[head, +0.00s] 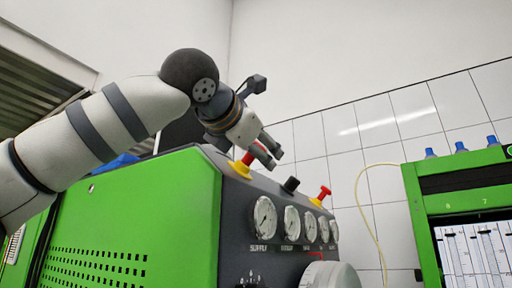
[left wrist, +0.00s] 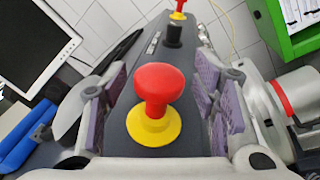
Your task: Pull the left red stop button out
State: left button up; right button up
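The left red stop button is a red mushroom head on a yellow base, on the sloped dark top of the green testbench. In the left wrist view the button (left wrist: 160,88) stands between the two finger pads, with a gap on each side. In the head view its yellow base (head: 241,168) shows below my left gripper (head: 267,152), whose fingers cover part of the red head. My left gripper is open around or just above the button. A second red stop button (head: 324,192) with a yellow base stands farther right; it also shows in the left wrist view (left wrist: 179,5). My right gripper is not in view.
A black knob (head: 290,185) stands between the two stop buttons. Several round gauges (head: 264,218) line the front panel below. A green cabinet (head: 418,215) with blue caps stands at the right. In the left wrist view a monitor (left wrist: 38,40) is at the upper left.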

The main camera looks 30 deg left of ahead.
pick_arm(q)
jog(key=s+d, duration=0.1)
jog(key=s, duration=1.1)
jog(key=shift+d, duration=0.2)
